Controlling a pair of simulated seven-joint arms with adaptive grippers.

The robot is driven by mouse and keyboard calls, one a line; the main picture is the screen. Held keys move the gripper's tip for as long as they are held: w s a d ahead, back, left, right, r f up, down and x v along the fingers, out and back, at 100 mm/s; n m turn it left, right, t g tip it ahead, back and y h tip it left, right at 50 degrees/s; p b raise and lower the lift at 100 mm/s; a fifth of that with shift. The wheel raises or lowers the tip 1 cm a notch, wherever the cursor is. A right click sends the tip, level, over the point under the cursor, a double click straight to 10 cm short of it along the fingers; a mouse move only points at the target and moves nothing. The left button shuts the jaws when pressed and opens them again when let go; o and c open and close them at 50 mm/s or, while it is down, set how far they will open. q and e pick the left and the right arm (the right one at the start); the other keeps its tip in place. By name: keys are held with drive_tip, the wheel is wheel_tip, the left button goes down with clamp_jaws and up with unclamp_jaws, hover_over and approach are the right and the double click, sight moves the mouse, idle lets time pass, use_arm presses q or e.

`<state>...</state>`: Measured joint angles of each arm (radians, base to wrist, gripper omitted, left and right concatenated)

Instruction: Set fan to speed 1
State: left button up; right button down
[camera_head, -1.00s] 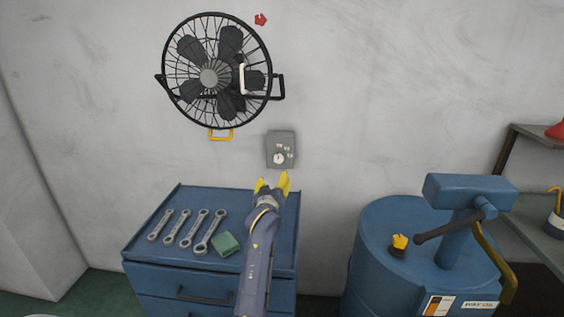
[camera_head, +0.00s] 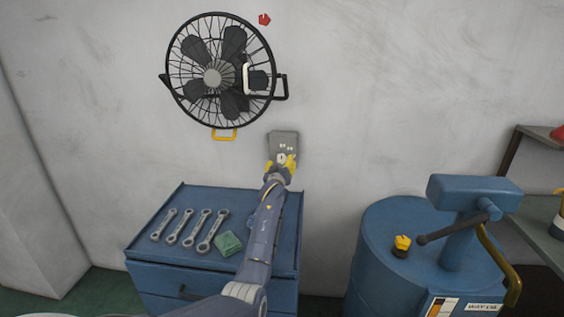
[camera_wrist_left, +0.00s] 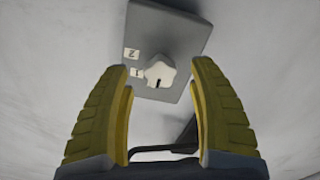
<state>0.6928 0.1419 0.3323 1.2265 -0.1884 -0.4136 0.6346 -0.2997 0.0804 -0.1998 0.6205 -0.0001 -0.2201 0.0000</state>
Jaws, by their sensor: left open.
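The black wall fan (camera_head: 213,77) hangs on the wall above a blue cabinet in the head view. Its grey control box (camera_head: 284,142) is on the wall below and right of the fan. A white knob (camera_wrist_left: 160,72) sits on the box (camera_wrist_left: 168,35), with labels 2 and 1 at its left in the left wrist view. My left gripper (camera_head: 282,166) is at the box's lower part. Its yellow fingers (camera_wrist_left: 163,80) are open, one on each side of the knob, with gaps between. My right gripper is not in view.
A blue cabinet (camera_head: 285,235) stands below, with several wrenches (camera_head: 187,228) and a green block (camera_head: 228,243) on top. A blue drum-shaped machine (camera_head: 375,235) with a lever stands right.

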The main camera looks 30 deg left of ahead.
sight(281, 161)
use_arm(q)
drive_tip(key=shift+x, duration=1.6)
drive_tip(key=shift+c, duration=0.4)
clamp_jaws()
drive_tip(key=shift+m, duration=0.4)
drive_tip(key=m, duration=0.3)
drive_tip(key=shift+a+m, duration=0.1)
drive_tip(key=shift+m, duration=0.3)
drive_tip(key=shift+s+a+m, duration=0.1)
drive_tip(key=shift+m, duration=1.9)
